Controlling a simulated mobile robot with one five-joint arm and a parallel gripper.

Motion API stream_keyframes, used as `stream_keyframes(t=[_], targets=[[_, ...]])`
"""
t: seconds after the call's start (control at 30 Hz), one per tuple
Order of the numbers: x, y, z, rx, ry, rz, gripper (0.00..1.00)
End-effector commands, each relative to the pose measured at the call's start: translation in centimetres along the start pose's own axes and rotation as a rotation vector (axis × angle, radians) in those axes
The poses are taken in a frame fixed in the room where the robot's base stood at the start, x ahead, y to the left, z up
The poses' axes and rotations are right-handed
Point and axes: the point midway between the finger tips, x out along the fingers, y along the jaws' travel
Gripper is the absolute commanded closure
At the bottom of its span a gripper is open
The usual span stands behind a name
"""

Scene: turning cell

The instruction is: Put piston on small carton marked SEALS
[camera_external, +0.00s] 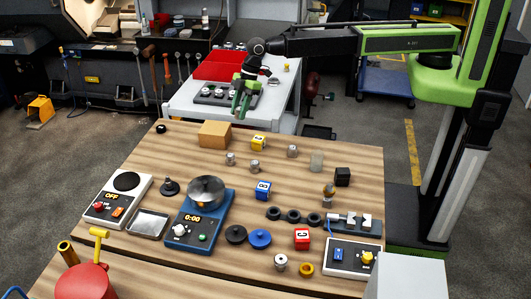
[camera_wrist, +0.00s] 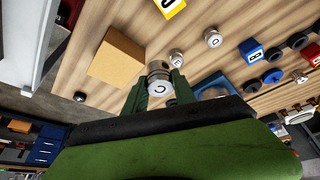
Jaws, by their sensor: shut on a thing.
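My gripper (camera_external: 241,104) hangs past the far edge of the wooden table, by the white cabinet. In the wrist view my gripper (camera_wrist: 160,88) has its green fingers closed on the sides of a grey metal piston (camera_wrist: 158,70). In the outside view the held piston is too small to make out. A plain brown carton (camera_external: 215,134) sits at the far edge of the table, nearer the camera than my gripper. It also shows in the wrist view (camera_wrist: 115,58), left of the held piston. No SEALS marking is readable on it; its top looks empty.
A dark tray (camera_external: 213,97) with several metal parts and a red bin (camera_external: 217,66) stand on the white cabinet (camera_external: 180,109). Small metal cylinders (camera_external: 254,166) and a yellow lettered block (camera_external: 258,142) stand near the carton. A blue scale (camera_external: 200,220) is further forward.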

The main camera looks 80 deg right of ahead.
Motion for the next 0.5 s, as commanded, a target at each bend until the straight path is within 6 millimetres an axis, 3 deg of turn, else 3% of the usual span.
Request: stream_keyframes(t=[0.03, 0.1, 0.2, 0.33, 0.5], targets=[[-1.1, 3.6, -0.5, 0.032, 0.002, 0.008, 1.0], [-2.0, 7.4, 0.2, 0.076, 0.005, 0.019, 1.0], [-3.4, 11.7, 1.7, 0.126, 0.006, 0.037, 1.0], [-4.8, 14.8, 3.8, 0.168, 0.005, 0.054, 1.0], [-5.3, 16.1, 4.8, 0.187, 0.005, 0.062, 1.0]])
